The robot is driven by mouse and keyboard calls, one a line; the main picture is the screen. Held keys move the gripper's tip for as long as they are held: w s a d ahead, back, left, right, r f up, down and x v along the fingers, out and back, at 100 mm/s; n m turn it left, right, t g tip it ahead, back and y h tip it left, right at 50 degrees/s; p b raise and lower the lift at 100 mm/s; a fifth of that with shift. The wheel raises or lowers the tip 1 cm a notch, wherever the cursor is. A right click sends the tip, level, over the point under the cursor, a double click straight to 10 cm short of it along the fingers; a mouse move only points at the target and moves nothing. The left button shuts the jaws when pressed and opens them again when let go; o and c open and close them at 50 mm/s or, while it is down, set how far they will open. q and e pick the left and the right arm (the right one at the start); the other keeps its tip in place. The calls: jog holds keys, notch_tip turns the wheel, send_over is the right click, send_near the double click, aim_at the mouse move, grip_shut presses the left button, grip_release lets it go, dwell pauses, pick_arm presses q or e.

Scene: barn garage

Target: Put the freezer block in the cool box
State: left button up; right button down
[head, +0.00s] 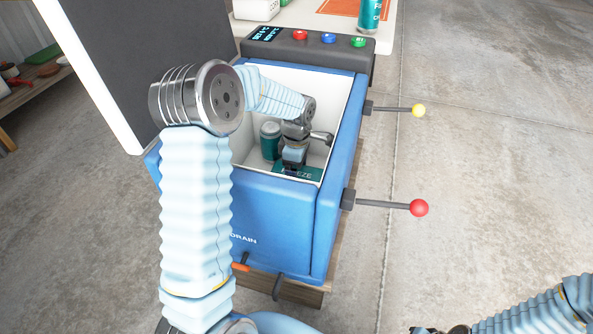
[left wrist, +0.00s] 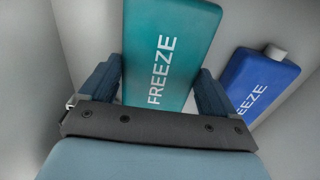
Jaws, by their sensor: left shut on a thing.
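The cool box (head: 268,212) is blue with a pale inside and stands open in the head view. My left gripper (head: 292,168) reaches down inside it and is shut on a green freezer block marked FREEZE (head: 308,174). In the left wrist view the green block (left wrist: 170,45) sits between the two fingers, low inside the box; I cannot tell whether it touches the floor. A blue freezer block (left wrist: 262,78) with a grey cap lies to its right in that view. Of my right arm, only a part shows at the bottom right of the head view; its fingers are not clear.
A green can (head: 270,141) stands inside the box beside my gripper. The raised lid (head: 150,60) is at the left. A button panel (head: 305,42) runs along the back.

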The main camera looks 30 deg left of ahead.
pick_arm(q)
jog(key=shift+f, duration=0.15)
jog(key=shift+f, duration=0.15)
jog(key=o, duration=1.2)
notch_tip(320, 180, up, 13)
jog(key=p, duration=0.1)
jog(key=shift+f, duration=0.2)
